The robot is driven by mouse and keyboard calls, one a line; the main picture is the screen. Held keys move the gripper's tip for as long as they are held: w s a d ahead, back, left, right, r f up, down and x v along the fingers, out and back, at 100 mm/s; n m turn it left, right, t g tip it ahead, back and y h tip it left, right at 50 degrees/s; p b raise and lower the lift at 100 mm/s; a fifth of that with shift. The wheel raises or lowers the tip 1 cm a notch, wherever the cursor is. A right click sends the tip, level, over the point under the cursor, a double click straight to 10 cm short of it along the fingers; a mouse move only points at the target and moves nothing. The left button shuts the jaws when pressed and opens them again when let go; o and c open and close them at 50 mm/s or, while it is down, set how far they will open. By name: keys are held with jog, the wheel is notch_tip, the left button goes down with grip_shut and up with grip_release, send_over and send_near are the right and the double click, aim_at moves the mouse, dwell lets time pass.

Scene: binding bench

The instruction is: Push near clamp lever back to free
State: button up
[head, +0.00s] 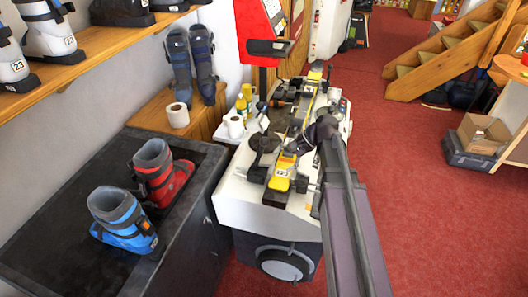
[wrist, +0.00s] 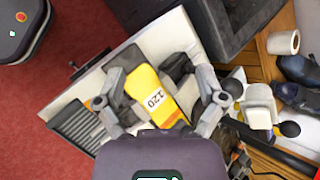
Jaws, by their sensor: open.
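A yellow ski (head: 280,180) marked 120 lies along the white bench (head: 262,217); its yellow end shows in the wrist view (wrist: 146,84). My gripper (head: 284,152) is above this near end. In the wrist view my gripper (wrist: 155,68) is open, one finger on each side of the ski, with nothing held. A black ball knob (wrist: 234,88), seemingly the near clamp lever's, is just outside the right finger in the wrist view. Its shaft is partly hidden by the finger, and I cannot tell whether they touch. Another black knob (wrist: 289,129) is farther right.
A blue boot (head: 122,218) and a red boot (head: 163,172) stand on a dark counter (head: 60,215). A red machine (head: 262,35) rises behind.

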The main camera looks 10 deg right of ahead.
aim_at(264, 140)
jog(key=w+d+f+m+t+y+b, duration=0.2)
jog(key=w+d+m+y+b, duration=0.6)
jog(key=w+b, duration=0.4)
jog(key=f+m+y+b, duration=0.1)
jog(key=b, duration=0.2)
jog(key=shift+d+f, duration=0.15)
jog(key=shift+d, duration=0.15)
jog(key=shift+a, duration=0.1)
jog(key=a, duration=0.4)
jog(key=w+a, duration=0.1)
jog(key=a, duration=0.8)
jog(key=shift+w+a, duration=0.25)
jog(key=shift+w, duration=0.15)
grip_shut()
